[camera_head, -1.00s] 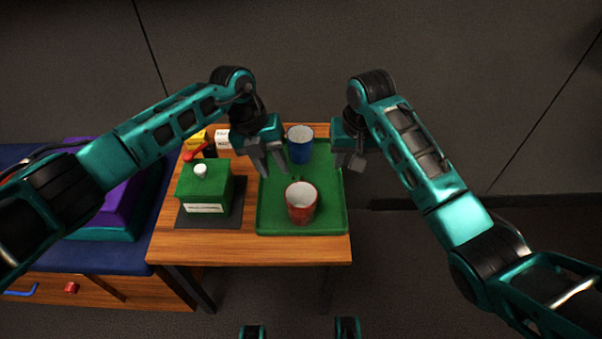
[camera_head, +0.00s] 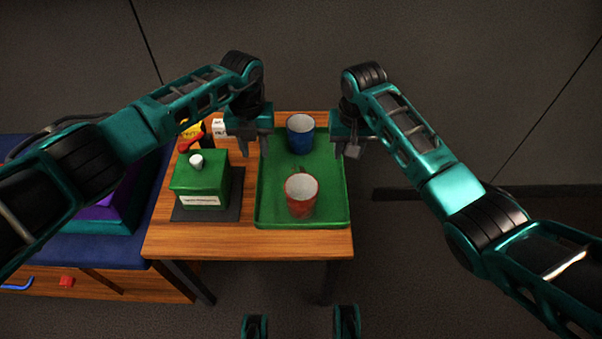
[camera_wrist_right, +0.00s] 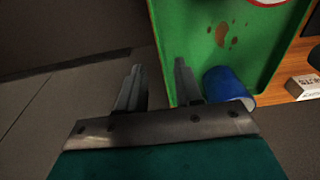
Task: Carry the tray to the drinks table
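The green tray (camera_head: 335,205) lies on a small wooden table, with a blue cup (camera_head: 300,136) at its far end and a red cup (camera_head: 301,197) nearer me. My left gripper (camera_head: 254,152) is open, pointing down at the tray's left rim near the far end. My right gripper (camera_head: 347,152) is at the tray's right rim, level with the left one. In the right wrist view its fingers (camera_wrist_right: 157,90) are apart, with the tray's edge (camera_wrist_right: 163,55) running toward the gap between them. Contact with the rim cannot be told. The blue cup also shows there (camera_wrist_right: 226,86).
A green box with a white knob (camera_head: 198,180) stands on a dark mat left of the tray. Small yellow, red and white items (camera_head: 190,135) stand behind it. A blue-topped cabinet (camera_head: 75,250) adjoins on the left. Floor right of the table is open.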

